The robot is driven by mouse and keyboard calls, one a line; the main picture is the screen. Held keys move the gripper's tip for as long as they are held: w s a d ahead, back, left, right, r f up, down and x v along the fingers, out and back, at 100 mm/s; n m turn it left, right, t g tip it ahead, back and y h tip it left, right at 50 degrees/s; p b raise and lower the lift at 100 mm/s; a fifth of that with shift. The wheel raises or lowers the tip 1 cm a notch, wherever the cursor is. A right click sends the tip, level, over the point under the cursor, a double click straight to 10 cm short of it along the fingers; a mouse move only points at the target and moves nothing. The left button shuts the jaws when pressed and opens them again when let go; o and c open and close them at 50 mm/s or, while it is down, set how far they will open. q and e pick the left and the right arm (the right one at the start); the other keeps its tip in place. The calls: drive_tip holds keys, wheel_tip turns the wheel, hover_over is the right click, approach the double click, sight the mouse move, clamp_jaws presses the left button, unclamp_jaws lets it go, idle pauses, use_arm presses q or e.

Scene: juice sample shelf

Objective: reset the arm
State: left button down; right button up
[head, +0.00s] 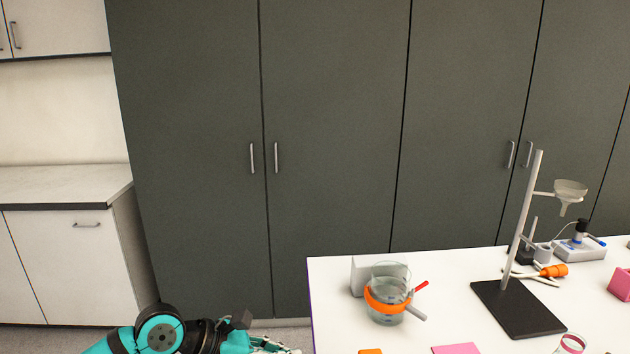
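My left arm, teal and black, comes in along the bottom edge left of the white table (450,268). Its gripper (280,348) shows only in part at the bottom edge, short of the table's left side. The picture edge cuts it off, so I cannot tell whether it is open or shut, and I see nothing held in it. My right arm and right gripper are not in view.
A glass beaker with an orange band (386,302) stands near the table's left end. A stand with a black base (518,310) holds a funnel (570,191). Pink pieces (458,349) lie in front. Dark cabinets (330,90) rise behind.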

use_arm(q)
drive_tip(key=w+a+f+n+t+h, duration=0.25)
drive_tip(key=w+f+n+t, duration=0.45)
drive_tip(key=f+n, duration=0.8)
drive_tip(key=s+a+f+n+t+y, duration=0.15)
drive_tip(key=a+f+n+y, duration=0.3)
drive_tip(key=f+n, duration=0.45)
drive_tip(key=s+a+f+n+y, duration=0.25)
drive_tip(key=a+f+n, duration=0.35)
drive_tip(key=f+n, duration=0.3)
drive_tip(key=s+a+f+n+g+y, duration=0.2)
drive_tip(key=s+f+n+y, duration=0.15)
drive_tip(key=s+f, duration=0.5)
drive_tip(key=s+a+f+n+g+y, duration=0.2)
drive_tip(key=s+a+f+n, duration=0.15)
drive_tip(key=s+f, duration=0.55)
drive_tip(key=s+f+n+g, duration=0.3)
drive_tip(key=s+f, duration=0.2)
drive_tip(key=s, duration=0.9)
drive_tip(key=s+d+f+n+g, duration=0.1)
drive_tip(key=s+f+n+g, duration=0.3)
drive_tip(key=s, duration=1.1)
wheel_tip(320, 180, down, 2)
drive_tip(key=shift+d+f+y, duration=0.1)
drive_tip(key=shift+d+y, duration=0.05)
drive_tip(key=shift+y, duration=0.25)
